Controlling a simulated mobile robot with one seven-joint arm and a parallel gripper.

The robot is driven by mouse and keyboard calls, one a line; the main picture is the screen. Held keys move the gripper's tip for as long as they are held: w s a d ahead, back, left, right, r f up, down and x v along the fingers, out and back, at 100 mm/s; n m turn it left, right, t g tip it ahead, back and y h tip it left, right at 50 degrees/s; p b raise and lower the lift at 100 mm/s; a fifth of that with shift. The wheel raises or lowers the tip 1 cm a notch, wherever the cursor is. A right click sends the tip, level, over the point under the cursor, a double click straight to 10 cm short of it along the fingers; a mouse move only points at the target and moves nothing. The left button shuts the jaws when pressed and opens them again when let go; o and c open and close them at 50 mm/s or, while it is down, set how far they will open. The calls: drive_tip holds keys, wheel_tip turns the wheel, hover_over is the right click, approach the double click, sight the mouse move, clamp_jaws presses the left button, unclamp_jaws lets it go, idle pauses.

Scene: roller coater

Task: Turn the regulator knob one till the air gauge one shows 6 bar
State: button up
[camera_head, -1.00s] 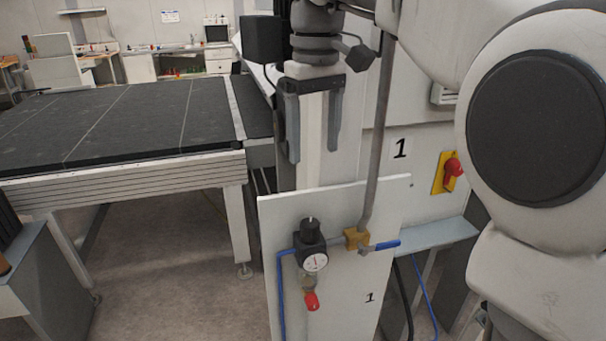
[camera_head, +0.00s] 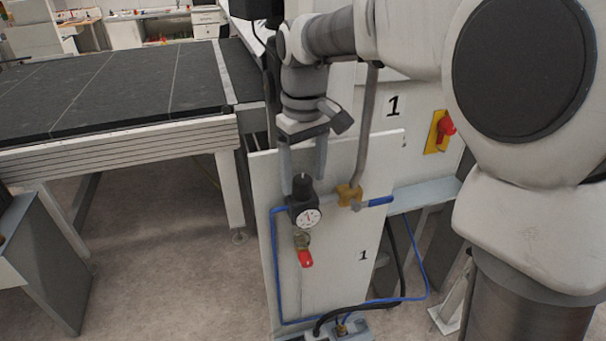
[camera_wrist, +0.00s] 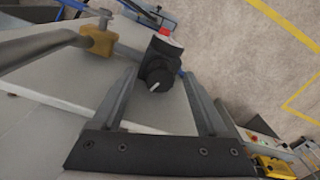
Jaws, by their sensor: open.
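The black regulator knob (camera_head: 303,183) sits on top of the regulator on the white panel marked 1. In the wrist view the knob (camera_wrist: 158,79) shows from above, with a pale line on its top. The round air gauge (camera_head: 309,217) is on the regulator's front, with a white face; its reading is too small to tell. My gripper (camera_head: 304,174) points down, open and empty, with its fingertips just above or around the knob's top. In the wrist view my gripper's fingers (camera_wrist: 160,84) lie on either side of the knob, with gaps to it.
Right of the regulator are a brass valve (camera_head: 348,195) with a blue lever (camera_head: 378,201) and a vertical grey pipe (camera_head: 366,130). A red piece (camera_head: 305,258) hangs below. A red switch on a yellow plate (camera_head: 439,130) is on the machine. A black-topped table (camera_head: 120,85) stands left.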

drive_tip(key=shift+f, duration=0.8)
clamp_jaws()
